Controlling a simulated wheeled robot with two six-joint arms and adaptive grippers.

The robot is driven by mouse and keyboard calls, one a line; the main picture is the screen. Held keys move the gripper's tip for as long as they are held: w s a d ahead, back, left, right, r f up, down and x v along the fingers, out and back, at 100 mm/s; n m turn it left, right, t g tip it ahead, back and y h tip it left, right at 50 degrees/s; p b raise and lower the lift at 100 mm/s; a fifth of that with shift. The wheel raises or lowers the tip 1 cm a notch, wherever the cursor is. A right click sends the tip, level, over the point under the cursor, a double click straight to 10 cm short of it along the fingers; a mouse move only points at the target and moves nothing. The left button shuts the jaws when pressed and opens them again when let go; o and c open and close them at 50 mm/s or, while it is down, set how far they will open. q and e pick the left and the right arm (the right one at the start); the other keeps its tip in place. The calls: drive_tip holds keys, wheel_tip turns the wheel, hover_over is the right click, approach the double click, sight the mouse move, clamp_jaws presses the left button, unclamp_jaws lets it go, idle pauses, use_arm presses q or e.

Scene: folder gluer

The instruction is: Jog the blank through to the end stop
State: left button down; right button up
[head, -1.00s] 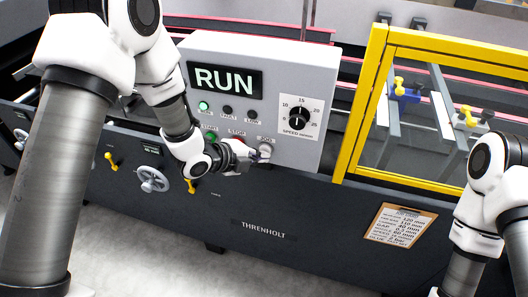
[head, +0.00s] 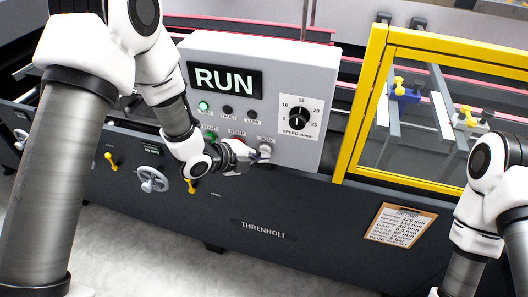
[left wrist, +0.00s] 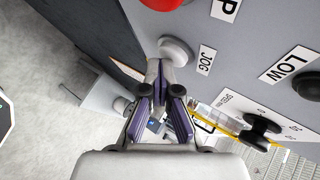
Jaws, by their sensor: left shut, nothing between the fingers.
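The pale JOG button (head: 265,149) is at the lower right of the grey control panel (head: 300,65). It also shows in the left wrist view (left wrist: 178,48), beside its JOG label. My left gripper (head: 260,156) is shut and empty, with its fingertips (left wrist: 163,68) right at the button. I cannot tell whether they press it. The display (head: 224,79) reads RUN and the green lamp (head: 204,106) is lit. I cannot make out the blank or the end stop. My right arm shows at the right edge, but its gripper is out of view.
The STOP button (left wrist: 160,3) and the speed knob (left wrist: 262,128) are close to my left gripper. A yellow-framed guard (head: 359,110) stands right of the panel. A handwheel (head: 152,179) and a clipboard (head: 401,225) are on the machine's dark front.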

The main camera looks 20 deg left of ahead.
idle(0.6)
use_arm(q)
drive_tip(key=shift+s+b, duration=0.35)
drive_tip(key=shift+s, duration=0.6)
drive_tip(key=shift+s+a+b, duration=0.1)
drive_tip(key=shift+s+b, duration=0.85)
drive_tip(key=shift+s, duration=1.55)
drive_tip(key=shift+f, duration=0.1)
